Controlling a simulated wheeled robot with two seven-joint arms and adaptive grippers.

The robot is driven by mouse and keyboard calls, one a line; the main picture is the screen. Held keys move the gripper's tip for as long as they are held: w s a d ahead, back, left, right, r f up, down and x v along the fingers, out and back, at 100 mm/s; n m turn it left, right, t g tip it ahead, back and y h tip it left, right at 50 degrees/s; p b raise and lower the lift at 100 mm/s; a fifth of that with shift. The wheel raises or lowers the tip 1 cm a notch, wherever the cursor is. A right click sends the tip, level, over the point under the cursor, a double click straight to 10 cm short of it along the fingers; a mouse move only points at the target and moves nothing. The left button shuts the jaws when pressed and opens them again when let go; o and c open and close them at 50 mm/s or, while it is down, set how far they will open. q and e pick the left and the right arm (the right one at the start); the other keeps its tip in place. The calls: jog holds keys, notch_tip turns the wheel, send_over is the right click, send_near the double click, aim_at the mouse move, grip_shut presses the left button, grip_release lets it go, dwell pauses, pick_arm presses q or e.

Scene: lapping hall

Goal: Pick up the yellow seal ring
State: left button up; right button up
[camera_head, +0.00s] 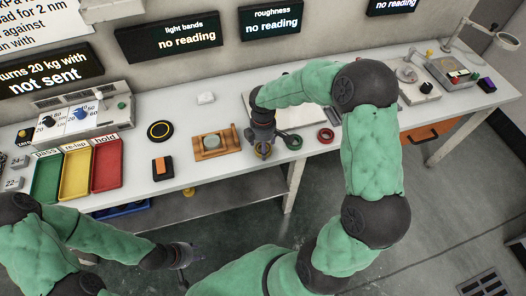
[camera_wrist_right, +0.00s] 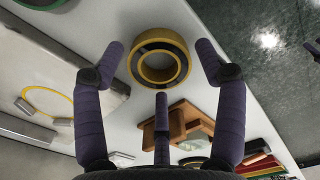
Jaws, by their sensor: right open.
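The yellow seal ring (camera_wrist_right: 136,73) lies flat on the white bench, with a dark inner band, in the right wrist view. In the head view the ring (camera_head: 263,152) is partly hidden below my right gripper (camera_head: 262,142). In the wrist view the three fingers of my right gripper (camera_wrist_right: 160,60) are spread open, with two tips on either side of the ring and one near its lower edge. Nothing is held; contact with the ring cannot be told. My left gripper (camera_head: 187,257) is low in front of the bench, its fingers apart and empty.
A green ring (camera_head: 294,149) and a red ring (camera_head: 325,141) lie right of the yellow one. A wooden fixture (camera_head: 199,153) stands close left. Green, yellow and red trays (camera_head: 106,182) are farther left. The bench's front edge (camera_head: 230,172) is close.

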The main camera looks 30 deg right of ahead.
jog(key=shift+f, duration=0.5)
jog(key=c, duration=0.9)
jog(key=shift+r, duration=0.15)
jog(key=shift+c, duration=0.2)
